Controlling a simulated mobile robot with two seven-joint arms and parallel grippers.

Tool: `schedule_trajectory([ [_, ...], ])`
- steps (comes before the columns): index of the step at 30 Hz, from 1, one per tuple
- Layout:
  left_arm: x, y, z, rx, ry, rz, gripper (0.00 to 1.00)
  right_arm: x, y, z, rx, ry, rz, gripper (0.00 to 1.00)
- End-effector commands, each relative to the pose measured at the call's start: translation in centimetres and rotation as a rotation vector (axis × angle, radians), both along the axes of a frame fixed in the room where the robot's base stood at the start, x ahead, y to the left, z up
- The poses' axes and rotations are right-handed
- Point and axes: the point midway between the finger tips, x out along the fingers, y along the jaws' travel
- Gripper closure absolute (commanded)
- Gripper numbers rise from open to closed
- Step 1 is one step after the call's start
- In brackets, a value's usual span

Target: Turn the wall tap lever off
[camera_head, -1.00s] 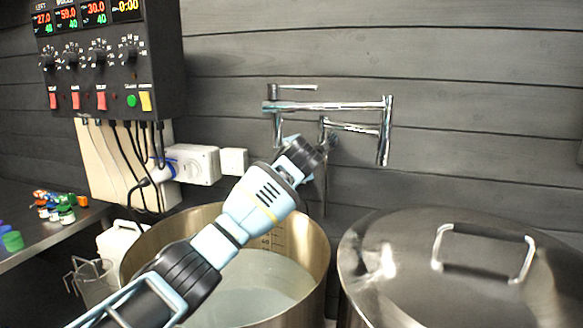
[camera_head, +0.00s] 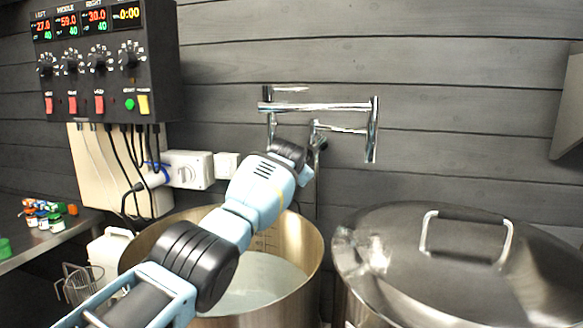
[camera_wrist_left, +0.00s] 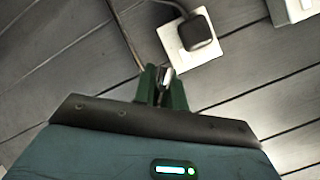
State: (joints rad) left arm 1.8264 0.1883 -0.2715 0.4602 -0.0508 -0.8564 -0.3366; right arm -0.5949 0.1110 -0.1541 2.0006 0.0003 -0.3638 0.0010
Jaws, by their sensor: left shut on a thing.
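The chrome wall tap (camera_head: 315,107) is a folding arm on the dark plank wall, its spout pointing down at the right. A thin chrome handle (camera_head: 290,88) tops its left end. My left arm reaches up from lower left, and its wrist covers the area below the tap; its fingertips are hidden in the head view. In the left wrist view my left gripper (camera_wrist_left: 163,88) has its green fingers closed on a small shiny metal piece (camera_wrist_left: 166,77), which looks like the wall tap lever. My right gripper is not in view.
An open steel kettle (camera_head: 305,250) holding liquid stands below my arm. A lidded kettle (camera_head: 450,255) stands to its right. A control box (camera_head: 105,60) and socket (camera_head: 188,170) are on the wall at left. Small bottles (camera_head: 45,213) sit on the left counter.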

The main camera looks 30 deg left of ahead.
Motion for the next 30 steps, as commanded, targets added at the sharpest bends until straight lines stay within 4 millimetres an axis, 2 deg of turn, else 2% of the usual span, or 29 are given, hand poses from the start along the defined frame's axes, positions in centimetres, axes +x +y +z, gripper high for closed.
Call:
schedule_trajectory([
  [6,0.3,-1.3,-0.7,-0.206,-0.047,0.0,1.0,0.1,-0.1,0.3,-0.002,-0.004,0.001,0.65],
  [15,0.7,-2.8,-1.2,-0.443,-0.105,0.0,1.0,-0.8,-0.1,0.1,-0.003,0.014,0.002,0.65],
  [22,0.9,-3.7,-1.2,-0.565,-0.135,0.0,1.0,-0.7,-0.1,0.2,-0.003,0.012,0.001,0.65],
  [30,1.0,-4.1,-1.3,-0.629,-0.15,0.0,1.0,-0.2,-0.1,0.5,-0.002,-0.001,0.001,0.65],
])
